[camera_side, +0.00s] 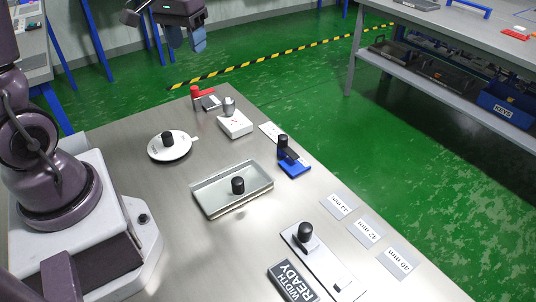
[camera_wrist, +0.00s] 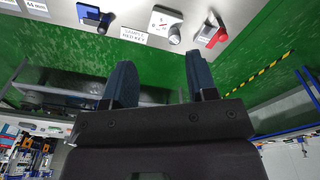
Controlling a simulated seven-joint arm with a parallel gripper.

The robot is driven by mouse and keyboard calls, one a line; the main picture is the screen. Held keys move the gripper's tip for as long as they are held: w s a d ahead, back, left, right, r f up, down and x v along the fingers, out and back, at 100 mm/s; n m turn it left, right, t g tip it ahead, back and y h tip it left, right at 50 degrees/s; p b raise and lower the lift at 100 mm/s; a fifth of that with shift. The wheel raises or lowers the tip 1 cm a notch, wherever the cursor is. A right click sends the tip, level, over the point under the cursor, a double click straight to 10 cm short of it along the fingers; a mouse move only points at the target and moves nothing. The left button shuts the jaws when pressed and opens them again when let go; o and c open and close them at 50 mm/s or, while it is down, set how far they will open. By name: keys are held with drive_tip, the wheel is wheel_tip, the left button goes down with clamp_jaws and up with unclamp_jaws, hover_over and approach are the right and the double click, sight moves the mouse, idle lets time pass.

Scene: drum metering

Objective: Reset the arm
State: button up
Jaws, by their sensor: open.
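My gripper (camera_side: 186,40) is raised high beyond the far end of the steel table (camera_side: 165,230), clear of everything on it. Its two dark blue fingers (camera_wrist: 160,62) are apart and empty in the wrist view. On the table in the side view are a white round dial (camera_side: 158,151) with a black knob, a metal tray (camera_side: 213,203) with a black cylinder inside, a blue block (camera_side: 295,169) with a black knob, a white box (camera_side: 235,125) with a grey knob, and a red-topped fixture (camera_side: 203,94).
A white plate (camera_side: 323,264) with a black knob lies near a dark "WIDTH READY" sign (camera_side: 291,281). Several millimetre cards (camera_side: 367,231) line the right edge. A bench (camera_side: 462,96) with a blue KEYS bin (camera_side: 507,104) stands across the green floor. Air around my gripper is clear.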

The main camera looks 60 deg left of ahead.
drive_tip(key=s+d+r+m+t, duration=0.2)
drive_tip(key=s+d+r, duration=0.1)
drive_tip(key=s+d, duration=0.2)
drive_tip(key=s+d+r+m+t, duration=0.2)
drive_tip(key=s+d, duration=0.4)
drive_tip(key=d, duration=0.4)
drive_tip(key=shift+d+r+m+t, duration=0.15)
drive_tip(key=shift+r+m+t, duration=0.15)
drive_tip(key=shift+r+m, duration=0.55)
